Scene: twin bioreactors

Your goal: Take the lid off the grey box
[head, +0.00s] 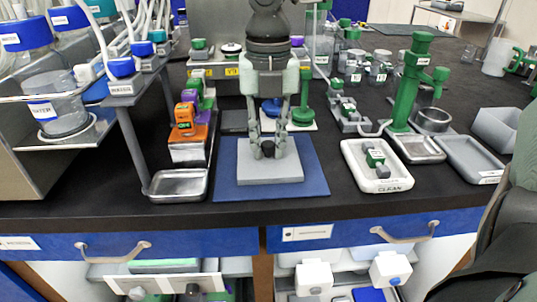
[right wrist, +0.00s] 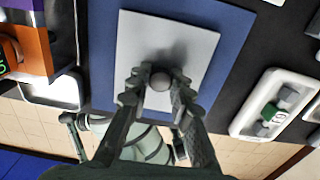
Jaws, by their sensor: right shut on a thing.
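The grey box's lid (head: 270,168) is a flat, light grey square with a small dark round knob (head: 267,148) in its middle. It lies over a blue mat (head: 313,176) at the front centre of the bench. My right gripper (head: 267,150) points down over the lid with its fingers closed on both sides of the knob. In the right wrist view the knob (right wrist: 160,81) sits between the fingertips, above the pale lid (right wrist: 190,42). The box body under the lid is hardly visible, and I cannot tell whether the lid is raised.
A metal tray (head: 178,197) stands left of the mat, in front of an orange block rack (head: 190,153). A white tray (head: 400,184) marked "CLEAN" lies to the right, near a green stand (head: 410,80). Drawers with handles are below the bench edge.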

